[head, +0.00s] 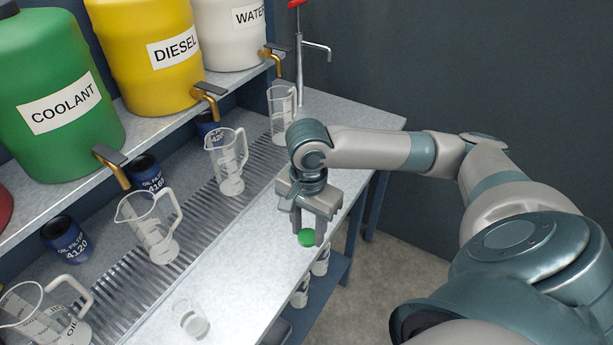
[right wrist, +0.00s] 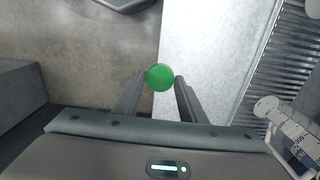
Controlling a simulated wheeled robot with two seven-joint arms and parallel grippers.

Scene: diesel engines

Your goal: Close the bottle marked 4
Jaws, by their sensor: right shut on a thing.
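My right gripper (head: 308,238) is shut on a small round green cap (head: 306,238), above the front edge of the metal counter. In the right wrist view the green cap (right wrist: 159,77) sits between the two fingertips. A small clear open container (head: 190,318) stands on the counter at the lower left, apart from the gripper. Two small pale containers (head: 300,292) show on the shelf below the counter. I cannot read a 4 on any of them. My left gripper is not in view.
Clear measuring jugs (head: 155,230) stand along the drain grating (head: 195,215). Coolant (head: 60,100), diesel (head: 150,55) and water tanks (head: 228,30) with taps stand on the raised shelf. Blue oil filters (head: 65,238) sit beneath. The counter's (head: 250,255) front strip is mostly clear.

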